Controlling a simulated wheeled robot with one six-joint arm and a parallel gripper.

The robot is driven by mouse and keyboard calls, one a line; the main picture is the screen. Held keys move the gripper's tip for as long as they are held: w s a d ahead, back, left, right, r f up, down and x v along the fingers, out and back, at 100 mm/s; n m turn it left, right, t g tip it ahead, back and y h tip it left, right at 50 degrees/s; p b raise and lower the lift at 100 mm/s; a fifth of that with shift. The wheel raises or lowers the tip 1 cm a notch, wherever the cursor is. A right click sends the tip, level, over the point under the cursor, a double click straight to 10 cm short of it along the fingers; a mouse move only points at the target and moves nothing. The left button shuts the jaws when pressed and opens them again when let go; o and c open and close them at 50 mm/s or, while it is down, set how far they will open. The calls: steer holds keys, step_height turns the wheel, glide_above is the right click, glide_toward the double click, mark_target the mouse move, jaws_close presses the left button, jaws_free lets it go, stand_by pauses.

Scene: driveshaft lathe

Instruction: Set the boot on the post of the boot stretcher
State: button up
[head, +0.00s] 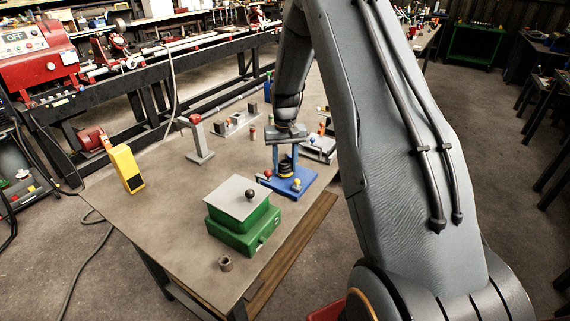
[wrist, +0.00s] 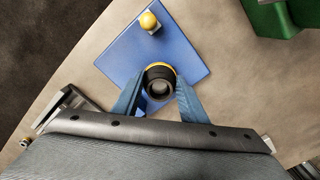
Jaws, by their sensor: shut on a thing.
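The boot (head: 287,164) is a small black ribbed piece, seen from above as a dark ring in the wrist view (wrist: 160,89). My gripper (head: 287,160) is shut on it, with one blue-grey finger on each side; the fingers also show in the wrist view (wrist: 160,85). The boot stretcher (head: 298,187) is a blue plate with a yellow knob and a red knob; its plate also shows in the wrist view (wrist: 118,58). The boot is upright over the plate. A yellow ring shows just below it. The post is hidden, so I cannot tell whether the boot is around it.
A green box (head: 236,232) with a grey top and black knob stands left of the stretcher. A brown ring (head: 225,264), a yellow meter (head: 127,168) and a red-topped grey stand (head: 199,140) are on the table. Grey fixtures (head: 237,122) stand behind. The table's left middle is clear.

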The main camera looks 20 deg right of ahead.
steer(key=shift+f, duration=0.5)
steer(key=o, duration=1.2)
steer(key=shift+c, duration=0.2)
steer(key=shift+r+b, duration=1.35)
steer(key=shift+r, duration=2.5)
